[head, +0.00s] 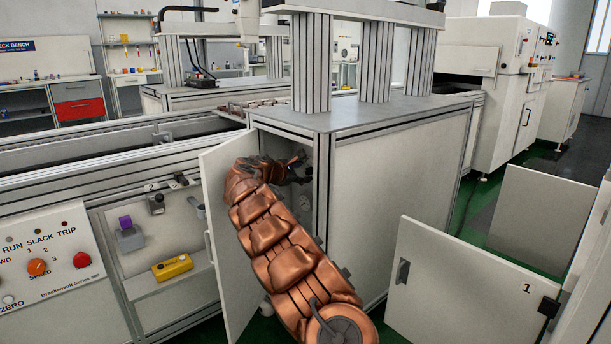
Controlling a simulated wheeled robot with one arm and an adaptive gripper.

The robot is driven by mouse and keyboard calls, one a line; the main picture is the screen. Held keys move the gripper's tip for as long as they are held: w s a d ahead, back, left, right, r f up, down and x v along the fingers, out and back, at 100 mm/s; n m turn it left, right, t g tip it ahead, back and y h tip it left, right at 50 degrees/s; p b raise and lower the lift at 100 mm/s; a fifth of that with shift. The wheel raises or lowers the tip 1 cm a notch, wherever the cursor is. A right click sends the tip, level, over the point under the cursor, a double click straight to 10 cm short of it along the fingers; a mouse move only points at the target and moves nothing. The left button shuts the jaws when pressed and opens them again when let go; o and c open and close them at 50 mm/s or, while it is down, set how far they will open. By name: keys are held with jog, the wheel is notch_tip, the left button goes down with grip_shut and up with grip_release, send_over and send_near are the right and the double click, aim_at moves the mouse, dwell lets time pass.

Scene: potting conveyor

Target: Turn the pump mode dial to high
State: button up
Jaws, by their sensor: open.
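My copper-coloured arm reaches up to an open cabinet under the grey-topped conveyor station. My gripper (302,168) is at the cabinet opening, its dark fingers open and pointing right towards the inside. I see nothing between the fingers. A small, pale round fitting (305,202) shows inside the cabinet just below the gripper, partly behind my arm. It is too small to tell whether it is the pump mode dial or where it points. No dial marked for pump mode can be read, and much of the cabinet interior is hidden by my arm.
An open cabinet door (223,240) stands left of my arm. A control panel (45,262) with an orange speed knob (37,267) and a red button (82,260) is at far left. A yellow box (173,267) sits on a shelf. White panels (450,285) stand at right.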

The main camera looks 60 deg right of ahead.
aim_at(309, 171)
jog(key=shift+w+d+f, duration=0.1)
jog(key=shift+d+f, duration=0.2)
jog(key=shift+d, duration=0.25)
jog(key=shift+d+b, duration=0.3)
jog(key=shift+d, duration=0.4)
jog(key=shift+f, duration=0.1)
grip_shut()
